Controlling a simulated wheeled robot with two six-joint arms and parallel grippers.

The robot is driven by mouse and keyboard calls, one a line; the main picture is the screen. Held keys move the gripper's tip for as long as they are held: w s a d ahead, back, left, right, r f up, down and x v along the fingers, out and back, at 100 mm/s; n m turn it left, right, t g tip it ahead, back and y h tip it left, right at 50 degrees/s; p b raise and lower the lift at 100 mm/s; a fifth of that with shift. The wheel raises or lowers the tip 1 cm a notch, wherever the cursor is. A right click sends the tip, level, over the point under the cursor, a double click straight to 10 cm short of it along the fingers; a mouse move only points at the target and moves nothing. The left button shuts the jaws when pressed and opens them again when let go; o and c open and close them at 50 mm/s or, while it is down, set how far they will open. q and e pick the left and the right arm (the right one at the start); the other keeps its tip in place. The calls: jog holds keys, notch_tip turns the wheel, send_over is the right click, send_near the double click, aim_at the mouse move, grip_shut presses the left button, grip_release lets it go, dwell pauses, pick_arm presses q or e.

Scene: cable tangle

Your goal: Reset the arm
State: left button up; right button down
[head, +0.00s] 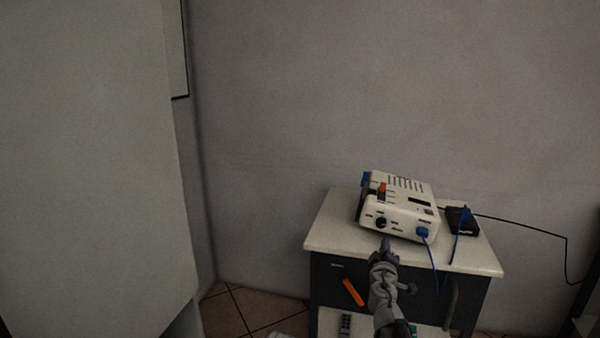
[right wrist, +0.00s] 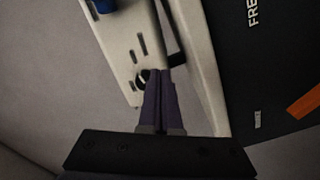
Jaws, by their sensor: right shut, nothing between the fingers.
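My right gripper (head: 386,243) is in front of the small cabinet, close to the front of a white device (head: 408,204) on the cabinet top. In the right wrist view its two dark fingers (right wrist: 160,75) are together with nothing between them. The fingertips overlap a black knob on the device front in that view; I cannot tell whether they touch it. A blue plug (head: 422,232) sits in the device front, with a blue cable hanging from it. My left gripper is not in view.
The cabinet (head: 320,232) has a pale top and dark front with an orange label (head: 353,292). A black box (head: 462,220) with a black cable lies right of the device. A large pale panel (head: 90,150) stands at left. Tiled floor (head: 255,308) shows between.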

jog(key=shift+v, duration=1.15)
